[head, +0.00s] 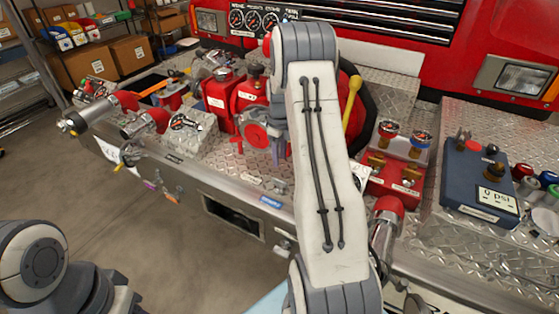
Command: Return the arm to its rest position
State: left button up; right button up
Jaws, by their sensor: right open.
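My right arm rises from the bottom middle of the head view, with its bent joint up near the gauges, and it crosses in front of the bumper. My right gripper (279,150) shows only in part beside the arm's left edge, near the red round valve part (256,136). It is open, and I see nothing held in it. The arm hides much of it, so I cannot tell whether it touches the valve part. Part of my left arm is at the bottom left corner; its gripper is not in view.
The diamond-plate bumper (455,235) carries red valves, a yellow-handled lever (351,98), a red block with knobs (396,180) and a blue gauge box (480,182). The red truck front (430,62) stands behind. Shelves with boxes (97,62) are at left. Bare floor is at lower left.

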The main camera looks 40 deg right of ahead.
dwell(0.4)
jog(key=s+a+r+n, duration=0.2)
jog(key=a+r+n, duration=0.3)
jog(key=a, duration=0.5)
jog(key=s+a+r+n, duration=0.2)
jog(key=s+a+n, duration=0.1)
jog(key=a+n, duration=0.55)
jog(key=s+a+r+n, duration=0.2)
jog(key=a+r+n, duration=0.3)
jog(key=a, duration=0.6)
jog(key=s+a+n, duration=0.4)
jog(key=s+n, duration=0.6)
jog(key=s+a+n+y, duration=0.1)
jog(key=s+a+n, duration=0.4)
jog(key=s+n, duration=0.5)
jog(key=shift+s+r, duration=0.45)
jog(key=shift+s, duration=0.1)
